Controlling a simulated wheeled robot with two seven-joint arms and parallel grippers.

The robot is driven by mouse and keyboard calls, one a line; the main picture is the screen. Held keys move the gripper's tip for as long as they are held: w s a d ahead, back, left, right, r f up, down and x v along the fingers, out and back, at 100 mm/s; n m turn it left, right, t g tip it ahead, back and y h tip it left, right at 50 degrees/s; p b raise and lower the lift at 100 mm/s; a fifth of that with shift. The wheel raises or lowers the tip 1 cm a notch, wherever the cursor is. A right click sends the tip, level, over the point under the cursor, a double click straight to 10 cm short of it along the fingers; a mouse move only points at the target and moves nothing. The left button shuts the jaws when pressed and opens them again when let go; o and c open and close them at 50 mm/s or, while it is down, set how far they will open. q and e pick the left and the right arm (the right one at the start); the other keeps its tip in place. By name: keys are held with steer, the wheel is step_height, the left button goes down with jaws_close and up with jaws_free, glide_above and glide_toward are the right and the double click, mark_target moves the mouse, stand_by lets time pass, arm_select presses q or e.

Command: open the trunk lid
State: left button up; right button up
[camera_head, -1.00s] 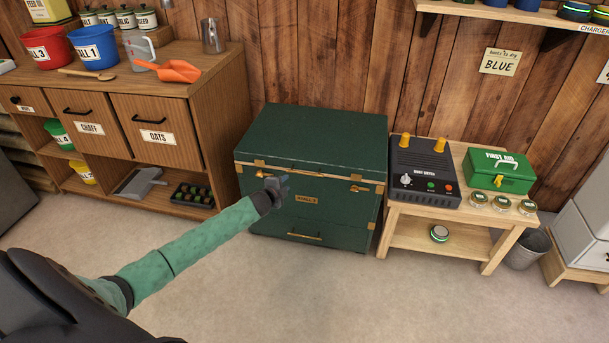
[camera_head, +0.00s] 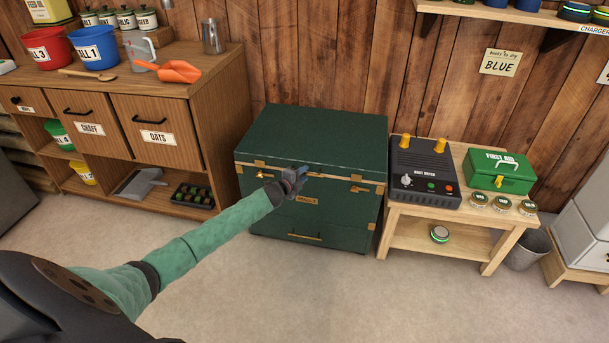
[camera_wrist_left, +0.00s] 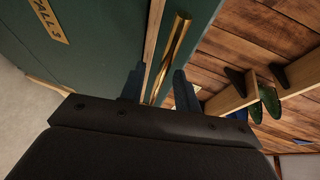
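A dark green trunk (camera_head: 345,215) with brass fittings stands on the floor against the wall. Its lid (camera_head: 320,135) is shut. A brass handle bar (camera_head: 328,176) runs along the lid's front edge, and it also shows close up in the left wrist view (camera_wrist_left: 174,48). My left gripper (camera_head: 301,176) is at the middle of the lid's front edge. In the left wrist view its two fingers (camera_wrist_left: 157,90) are apart, one on each side of the bar. I cannot tell whether they touch it. My right gripper is not in view.
A wooden cabinet (camera_head: 222,110) with buckets on top stands left of the trunk. A low wooden table (camera_head: 430,235) with a boot dryer (camera_head: 425,172) and a green first aid box (camera_head: 500,172) stands close on the right. The floor in front is clear.

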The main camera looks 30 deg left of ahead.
arm_select(q)
steer(key=shift+w+d+f, duration=0.1)
steer(key=shift+w, duration=0.55)
jaws_close()
